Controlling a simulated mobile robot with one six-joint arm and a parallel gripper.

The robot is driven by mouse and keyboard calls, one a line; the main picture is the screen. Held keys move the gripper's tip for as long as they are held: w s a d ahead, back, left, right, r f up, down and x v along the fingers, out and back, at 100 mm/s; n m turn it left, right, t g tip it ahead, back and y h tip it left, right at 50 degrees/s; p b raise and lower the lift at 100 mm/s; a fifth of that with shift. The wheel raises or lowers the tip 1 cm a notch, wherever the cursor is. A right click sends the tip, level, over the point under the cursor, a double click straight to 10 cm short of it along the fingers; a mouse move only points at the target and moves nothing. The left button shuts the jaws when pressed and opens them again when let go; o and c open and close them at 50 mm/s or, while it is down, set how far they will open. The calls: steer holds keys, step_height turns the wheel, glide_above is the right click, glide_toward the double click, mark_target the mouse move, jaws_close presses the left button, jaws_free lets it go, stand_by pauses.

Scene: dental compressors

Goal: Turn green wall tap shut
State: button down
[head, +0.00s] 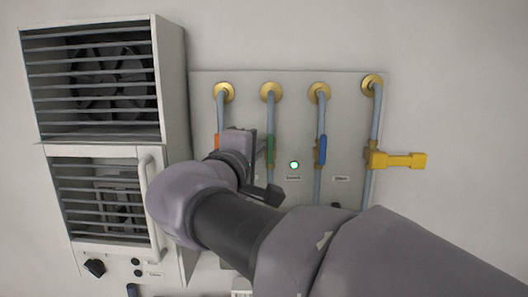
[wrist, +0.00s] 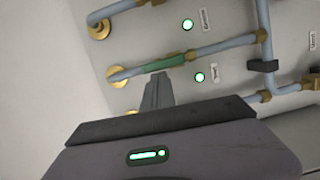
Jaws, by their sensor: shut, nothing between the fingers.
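The green wall tap's handle (head: 270,150) lies along its blue-grey pipe on the wall panel, second from the left in the head view. In the wrist view the green handle (wrist: 164,63) also lies in line with its pipe. My gripper (wrist: 157,78) is shut and empty. Its fingertips are right beside the green handle in the wrist view; I cannot tell whether they touch it. In the head view my gripper (head: 261,150) is just left of the green handle, and my arm hides the lower part of that pipe.
A blue tap handle (head: 321,150) lies along the pipe to the right. A yellow handle (head: 400,160) sticks out across the rightmost pipe. An orange handle (head: 218,142) is partly hidden at left. A louvred cabinet (head: 98,95) with a grab handle stands left of the panel (head: 345,95).

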steer(key=shift+d+m+b, duration=0.15)
steer(key=shift+m+b, duration=0.35)
steer(key=shift+b, duration=0.3)
steer(key=m+b, duration=0.2)
steer(key=d+m+g+y+b, duration=0.1)
steer(key=m+b, duration=0.1)
steer(key=d+m+b, duration=0.1)
steer(key=b, duration=0.1)
steer(key=shift+s+d+r+m+b, duration=0.1)
steer(key=shift+d+r+m+b, duration=0.05)
steer(key=shift+r+m+b, duration=0.2)
steer(key=d+m+y+b, duration=0.1)
steer(key=m+b, duration=0.1)
steer(key=d+m+y+b, duration=0.1)
steer(key=m+b, duration=0.1)
steer(key=d+f+m+g+y+b, duration=0.1)
steer(key=m+b, duration=0.1)
steer(key=shift+m, duration=0.35)
